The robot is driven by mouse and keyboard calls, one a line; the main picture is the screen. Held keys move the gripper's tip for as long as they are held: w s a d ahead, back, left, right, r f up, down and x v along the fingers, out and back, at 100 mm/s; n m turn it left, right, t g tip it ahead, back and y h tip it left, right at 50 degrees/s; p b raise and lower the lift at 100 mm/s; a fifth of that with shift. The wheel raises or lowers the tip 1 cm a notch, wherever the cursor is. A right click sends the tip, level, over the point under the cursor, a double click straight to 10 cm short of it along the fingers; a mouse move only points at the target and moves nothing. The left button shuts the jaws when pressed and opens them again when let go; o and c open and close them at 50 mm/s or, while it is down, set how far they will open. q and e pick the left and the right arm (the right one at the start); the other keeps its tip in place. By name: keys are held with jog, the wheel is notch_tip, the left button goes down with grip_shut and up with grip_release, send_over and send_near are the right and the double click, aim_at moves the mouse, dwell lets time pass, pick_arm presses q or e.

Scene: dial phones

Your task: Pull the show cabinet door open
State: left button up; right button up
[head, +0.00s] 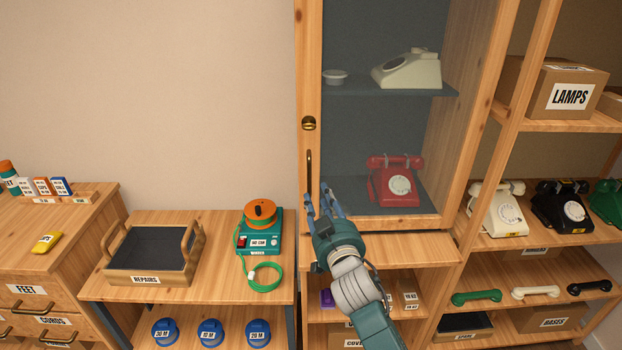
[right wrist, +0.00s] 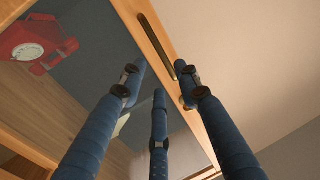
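The show cabinet door (head: 312,60) has a wooden frame around a glass pane and looks shut. A dark upright bar handle (head: 309,174) is on its left stile, below a round brass lock (head: 308,123). In the right wrist view the handle (right wrist: 158,48) runs down to near the fingertips. My right gripper (head: 324,202) is at the handle's lower end, in front of the door. Its blue fingers (right wrist: 160,82) are spread apart, with nothing seen held; one tip is close to the handle's end, and contact cannot be told. My left gripper is out of view.
Behind the glass are a red phone (head: 393,181) and a cream phone (head: 407,69). A bench (head: 220,290) with a repairs tray (head: 153,254) and a teal tester (head: 261,232) stands left. Open shelves (head: 590,125) with phones and boxes stand right.

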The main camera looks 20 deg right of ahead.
jog(key=w, duration=0.3)
jog(key=w+p, duration=0.1)
jog(key=w, duration=0.6)
jog(key=shift+w+d+f, duration=0.15)
jog(key=shift+w+d, duration=0.05)
jog(key=shift+d, duration=0.15)
grip_shut()
